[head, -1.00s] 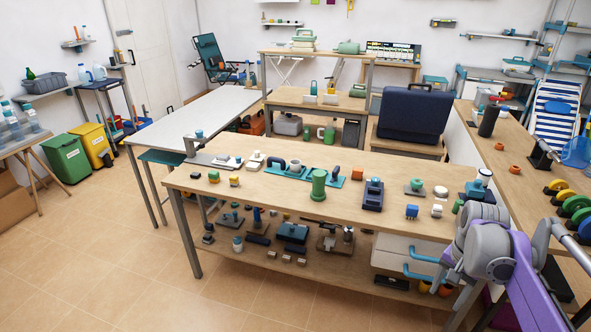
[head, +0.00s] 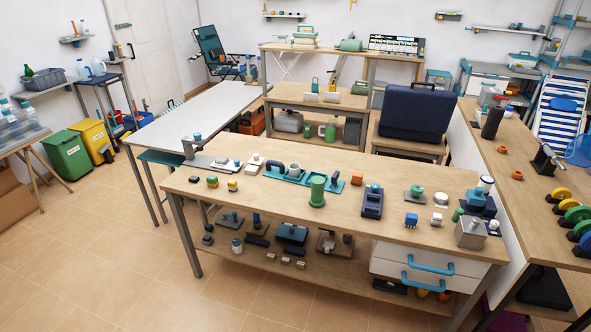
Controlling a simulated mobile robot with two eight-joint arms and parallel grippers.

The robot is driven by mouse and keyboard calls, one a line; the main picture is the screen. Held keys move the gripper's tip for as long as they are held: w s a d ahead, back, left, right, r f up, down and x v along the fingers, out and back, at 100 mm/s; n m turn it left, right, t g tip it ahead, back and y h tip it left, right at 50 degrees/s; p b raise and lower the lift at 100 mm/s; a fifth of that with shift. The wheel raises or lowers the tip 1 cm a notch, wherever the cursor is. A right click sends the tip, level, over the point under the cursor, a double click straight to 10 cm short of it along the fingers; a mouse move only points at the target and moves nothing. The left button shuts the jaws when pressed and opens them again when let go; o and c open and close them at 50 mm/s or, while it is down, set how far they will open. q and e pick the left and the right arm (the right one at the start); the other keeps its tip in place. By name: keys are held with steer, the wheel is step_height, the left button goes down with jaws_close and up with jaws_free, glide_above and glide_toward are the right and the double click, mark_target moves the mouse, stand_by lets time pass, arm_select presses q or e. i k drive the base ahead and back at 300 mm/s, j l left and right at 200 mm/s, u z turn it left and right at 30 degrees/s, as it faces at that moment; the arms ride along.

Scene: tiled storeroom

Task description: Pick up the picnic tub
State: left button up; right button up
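I cannot tell for sure which thing is the picnic tub. Tub-like things in the head view are a grey basket (head: 43,80) on the left wall shelf and a pale container with a teal top (head: 522,68) on the back right shelving. A large dark blue case (head: 417,114) stands on a low wooden table behind the main bench. Neither of my grippers is in view, so their state does not show.
The long wooden bench (head: 262,207) in front carries many small items, including a green cylinder (head: 317,190) and a metal box (head: 470,232). A grey-topped table (head: 205,112) stands behind left. Green (head: 66,155) and yellow (head: 93,140) bins stand left. The tiled floor at front left is clear.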

mark_target(295, 171)
steer(key=i+j+z, duration=0.1)
steer(key=i+j, duration=0.2)
steer(key=i+j+z, duration=0.1)
steer(key=i+j, duration=0.6)
steer(key=i+j+z, duration=0.15)
steer(key=i+j, duration=0.15)
steer(key=i+j+z, duration=0.1)
steer(key=i+j, duration=0.2)
steer(key=i+j+z, duration=0.1)
steer(key=i+j, duration=0.2)
steer(key=j, duration=0.2)
steer(key=i+j+z, duration=0.1)
steer(key=i+j, duration=0.15)
steer(key=j, duration=0.2)
steer(key=i+j, duration=0.3)
steer(key=j, duration=0.15)
steer(key=z, duration=0.05)
